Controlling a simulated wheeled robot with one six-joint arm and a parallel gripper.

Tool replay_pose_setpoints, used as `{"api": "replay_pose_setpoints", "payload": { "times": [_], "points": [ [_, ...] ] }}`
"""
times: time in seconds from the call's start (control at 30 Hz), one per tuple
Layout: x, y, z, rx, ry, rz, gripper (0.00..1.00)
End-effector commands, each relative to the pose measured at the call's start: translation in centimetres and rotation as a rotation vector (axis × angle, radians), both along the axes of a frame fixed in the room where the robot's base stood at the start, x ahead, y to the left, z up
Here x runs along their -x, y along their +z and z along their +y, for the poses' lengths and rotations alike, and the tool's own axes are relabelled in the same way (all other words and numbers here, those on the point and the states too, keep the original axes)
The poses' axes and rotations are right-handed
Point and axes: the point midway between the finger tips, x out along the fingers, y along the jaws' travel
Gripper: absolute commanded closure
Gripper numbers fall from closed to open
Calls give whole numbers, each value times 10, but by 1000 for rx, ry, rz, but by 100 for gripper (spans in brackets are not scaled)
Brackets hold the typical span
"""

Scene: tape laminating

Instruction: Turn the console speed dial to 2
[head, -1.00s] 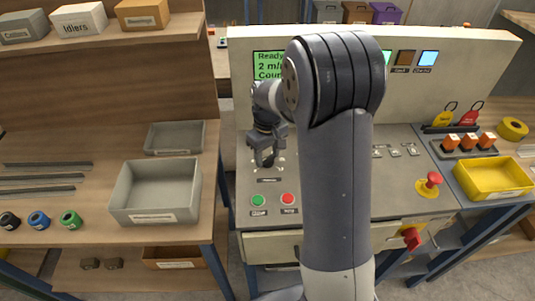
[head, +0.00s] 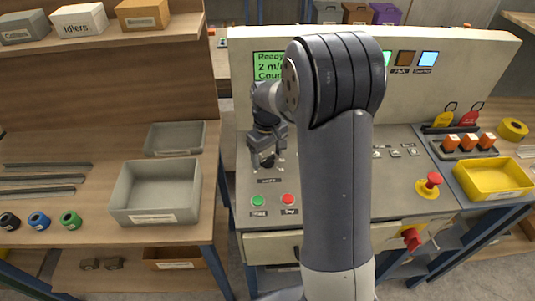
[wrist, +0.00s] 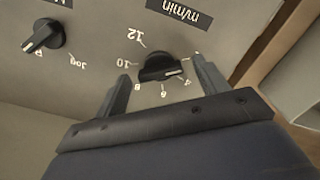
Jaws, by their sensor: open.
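The black speed dial (wrist: 160,67) sits on the grey console panel under an "m/min" label, with 12, 10, 8, 6 and 4 readable around it. Its white pointer line points to the right in the wrist view, just past the 4 toward the neighbouring tick, whose number is not readable. My gripper (wrist: 161,68) is open, with one finger on each side of the dial; whether either finger touches it cannot be told. The green screen (head: 268,66) reads "Ready" and "2 m/", partly covered by my arm.
A second black knob (wrist: 43,38) lies to the left in the wrist view. Green (head: 257,201) and red (head: 288,200) buttons sit in front of my gripper. A red emergency button (head: 432,181) and a yellow bin (head: 493,180) are to the right.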

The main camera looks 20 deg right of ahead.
Motion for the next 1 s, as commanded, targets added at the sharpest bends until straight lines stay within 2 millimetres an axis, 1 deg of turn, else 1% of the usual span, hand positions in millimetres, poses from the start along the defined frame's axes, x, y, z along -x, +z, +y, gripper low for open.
{"api": "replay_pose_setpoints", "payload": {
  "times": [0.07,0.17,0.27,0.4,0.5,0.6,0.7,0.8,1.0],
  "points": [
    [0,2,0,0,0,-1,31],
    [-1,12,0,1,0,-4,31],
    [-1,30,0,0,0,-5,31],
    [-1,60,0,0,0,-7,31],
    [-1,79,0,0,0,-5,31],
    [-1,93,0,0,0,-3,31],
    [0,103,0,0,0,-1,31],
    [0,108,0,0,0,-1,31],
    [0,108,0,0,0,0,31]
  ]
}}
